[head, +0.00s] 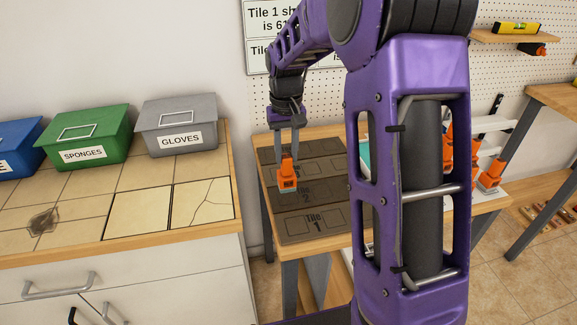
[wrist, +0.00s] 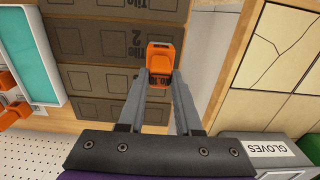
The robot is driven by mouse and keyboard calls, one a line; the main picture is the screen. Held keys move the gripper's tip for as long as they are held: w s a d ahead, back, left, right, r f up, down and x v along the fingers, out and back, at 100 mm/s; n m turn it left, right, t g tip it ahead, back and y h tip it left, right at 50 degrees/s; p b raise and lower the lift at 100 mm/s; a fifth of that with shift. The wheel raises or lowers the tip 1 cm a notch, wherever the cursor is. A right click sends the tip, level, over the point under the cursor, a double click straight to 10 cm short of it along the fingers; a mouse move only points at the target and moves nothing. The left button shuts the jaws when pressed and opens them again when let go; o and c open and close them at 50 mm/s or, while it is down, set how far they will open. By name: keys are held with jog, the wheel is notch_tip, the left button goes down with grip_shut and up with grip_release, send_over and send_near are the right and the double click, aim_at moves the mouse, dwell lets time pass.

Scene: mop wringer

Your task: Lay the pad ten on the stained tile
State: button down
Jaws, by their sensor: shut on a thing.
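My gripper (head: 287,154) is shut on an orange block with a dark label (head: 287,178), taken to be pad ten; its number is too small to read surely. In the wrist view the orange pad (wrist: 160,56) sits between the fingertips of my gripper (wrist: 160,78). The pad is over the row of dark tile boxes on the small table; I cannot tell whether it touches them. The stained tile (head: 42,222), with a dark brown blotch, lies in the tiled counter top at the far left of the head view. It is not in the wrist view.
Beside the stained tile are a plain tile (head: 137,216) and a cracked tile (head: 204,200). Blue, green (head: 84,138) and grey (head: 178,126) bins stand along the counter's back. A gap separates the counter (head: 120,246) from the small table (head: 268,208). Boxes marked Tile (head: 312,222) lie there.

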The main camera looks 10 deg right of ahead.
jog(key=shift+f, duration=1.7)
jog(key=shift+f, duration=0.15)
jog(key=c, duration=0.6)
grip_release()
notch_tip(320, 180, up, 12)
jog(key=shift+r+p, duration=0.15)
jog(key=shift+p, duration=0.65)
